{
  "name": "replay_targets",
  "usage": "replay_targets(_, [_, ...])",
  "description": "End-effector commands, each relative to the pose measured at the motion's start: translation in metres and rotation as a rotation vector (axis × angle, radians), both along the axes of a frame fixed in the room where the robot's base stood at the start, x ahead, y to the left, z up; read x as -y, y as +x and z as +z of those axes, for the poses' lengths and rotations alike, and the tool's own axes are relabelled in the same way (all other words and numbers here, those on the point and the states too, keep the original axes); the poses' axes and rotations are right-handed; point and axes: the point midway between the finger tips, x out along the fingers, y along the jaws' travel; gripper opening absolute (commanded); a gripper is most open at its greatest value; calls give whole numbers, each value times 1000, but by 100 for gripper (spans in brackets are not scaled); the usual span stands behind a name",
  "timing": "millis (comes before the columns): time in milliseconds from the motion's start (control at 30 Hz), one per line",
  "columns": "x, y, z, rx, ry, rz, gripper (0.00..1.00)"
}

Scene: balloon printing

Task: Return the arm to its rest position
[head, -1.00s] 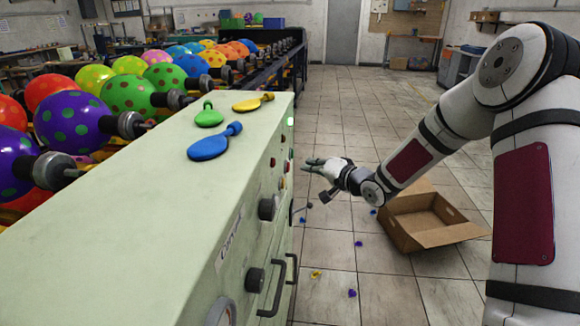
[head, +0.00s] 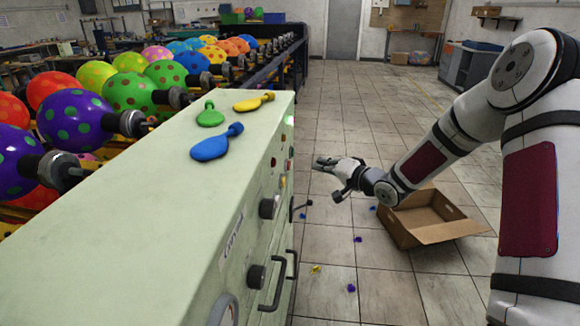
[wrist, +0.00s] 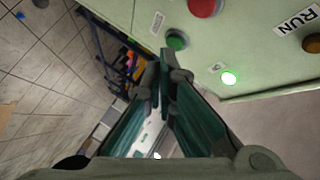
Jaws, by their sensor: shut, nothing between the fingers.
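My gripper (head: 326,162) is at the end of my arm, right of the pale green control cabinet (head: 120,212) and above the tiled floor. In the wrist view, my gripper (wrist: 165,82) has its fingertips together with nothing between them. The cabinet's side panel (wrist: 260,45) fills the upper right of that view, with a red button (wrist: 203,8), a green button (wrist: 177,40) and a lit green lamp (wrist: 229,78). The fingers appear apart from the panel.
Blue (head: 212,144), green (head: 210,115) and yellow (head: 252,103) deflated balloons lie on the cabinet top. Spotted inflated balloons line the machine behind. An open cardboard box (head: 440,232) stands on the floor under my arm. Small scraps lie nearby. The aisle floor (head: 340,100) is clear.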

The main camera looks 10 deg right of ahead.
Motion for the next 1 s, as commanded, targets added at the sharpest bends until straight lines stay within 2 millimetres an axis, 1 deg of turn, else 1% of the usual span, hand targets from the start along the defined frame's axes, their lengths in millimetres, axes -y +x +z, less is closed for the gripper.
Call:
replay_targets(167, [0, -2, 4, -15, -54, -7, 0])
replay_targets(267, [1, -8, 13, -48, -168, -20, 0])
replay_targets(367, [7, -22, 25, -101, -324, -43, 0])
replay_targets(467, [15, -42, 40, -163, -479, -69, 0])
replay_targets(567, [23, -68, 57, -228, -616, -91, 0])
replay_targets(667, [32, -99, 74, -298, -734, -111, 0])
replay_targets(767, [37, -136, 90, -372, -832, -122, 0])
replay_targets(800, [39, -151, 97, -402, -865, -124, 0])
replay_targets(867, [41, -176, 106, -450, -908, -124, 0])
replay_targets(900, [42, -194, 111, -480, -933, -121, 0])
replay_targets(967, [42, -221, 118, -528, -963, -114, 0])
replay_targets(1000, [41, -240, 122, -560, -979, -103, 0])
